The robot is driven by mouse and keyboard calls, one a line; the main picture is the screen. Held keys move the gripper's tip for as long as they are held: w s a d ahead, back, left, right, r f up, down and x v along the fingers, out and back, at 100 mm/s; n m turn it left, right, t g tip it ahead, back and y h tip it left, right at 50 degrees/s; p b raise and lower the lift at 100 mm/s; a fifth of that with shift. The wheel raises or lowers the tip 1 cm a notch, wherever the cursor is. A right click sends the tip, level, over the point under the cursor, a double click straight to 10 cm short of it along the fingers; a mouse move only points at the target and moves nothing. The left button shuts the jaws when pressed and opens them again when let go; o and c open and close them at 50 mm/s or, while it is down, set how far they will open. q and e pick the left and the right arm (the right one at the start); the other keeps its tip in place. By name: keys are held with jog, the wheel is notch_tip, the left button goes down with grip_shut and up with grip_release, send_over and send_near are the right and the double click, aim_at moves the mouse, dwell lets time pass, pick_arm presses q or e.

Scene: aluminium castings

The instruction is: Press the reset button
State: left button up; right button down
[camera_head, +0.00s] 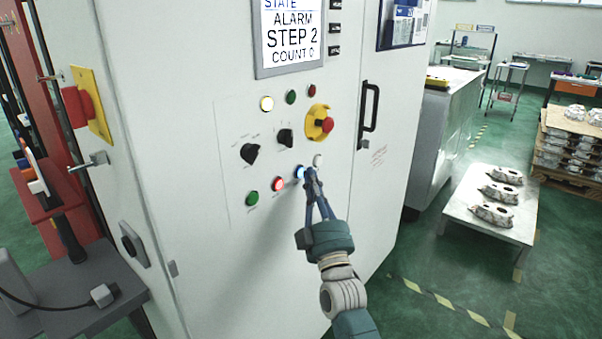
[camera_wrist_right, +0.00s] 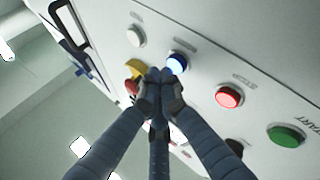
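The white control cabinet (camera_head: 232,205) carries a panel of buttons. A lit blue button (camera_head: 299,172) sits in the lower row; it also shows in the right wrist view (camera_wrist_right: 177,62). I cannot read a reset label. My right gripper (camera_head: 310,176) is at the blue button, its fingers drawn together at the tips and holding nothing. In the right wrist view the fingertips (camera_wrist_right: 160,78) are just beside and below the blue button in the picture. I cannot tell whether they touch it. My left gripper is not in view.
Beside the blue button are a lit red button (camera_head: 278,184), a green button (camera_head: 252,198) and a white button (camera_head: 318,160). A red emergency stop (camera_head: 324,125) on yellow sits above. The screen (camera_head: 289,38) reads ALARM, STEP 2, COUNT 0. A door handle (camera_head: 369,107) sticks out at right.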

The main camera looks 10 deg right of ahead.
jog(key=shift+w+a, duration=0.3)
jog(key=shift+w, duration=0.15)
dwell(0.7)
jog(key=shift+s+d, duration=0.1)
jog(key=shift+s, duration=0.05)
jog(key=shift+s+d+p, duration=0.35)
jog(key=shift+s, duration=0.2)
dwell(0.3)
jog(key=s+d+p, duration=0.1)
jog(key=s, duration=0.1)
jog(key=s+d+p, duration=0.1)
jog(key=s+d, duration=0.1)
dwell(0.4)
dwell(0.4)
